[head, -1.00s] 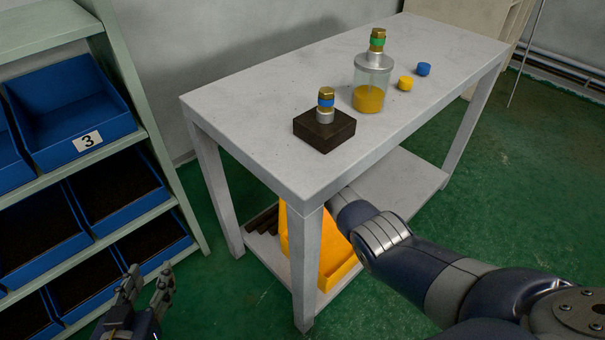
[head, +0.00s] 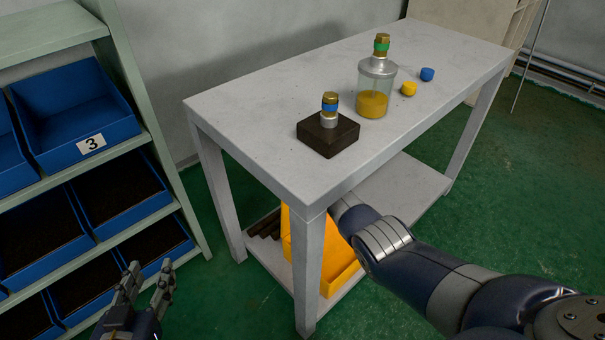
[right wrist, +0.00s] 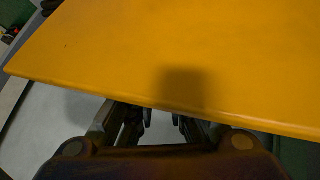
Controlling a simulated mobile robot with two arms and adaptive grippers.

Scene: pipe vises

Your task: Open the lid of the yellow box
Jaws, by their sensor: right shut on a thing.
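The yellow box (head: 341,276) is on the lower shelf of the white table, partly hidden by a table leg and my right arm. A yellow panel, seemingly its lid (head: 312,240), stands above the box's lower part; its exact angle is hard to tell. In the right wrist view the yellow lid (right wrist: 190,55) fills the upper picture. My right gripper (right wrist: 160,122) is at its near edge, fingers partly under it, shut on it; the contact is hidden. In the head view that gripper is hidden under the table. My left gripper (head: 150,276) is open and empty at lower left.
The white table (head: 250,110) carries a dark block (head: 328,135) with a fitting, a glass jar (head: 373,98), a yellow cap (head: 408,89) and a blue cap (head: 427,74). Dark bars (head: 265,226) lie on the lower shelf. A rack of blue bins (head: 75,115) stands left. Green floor between is clear.

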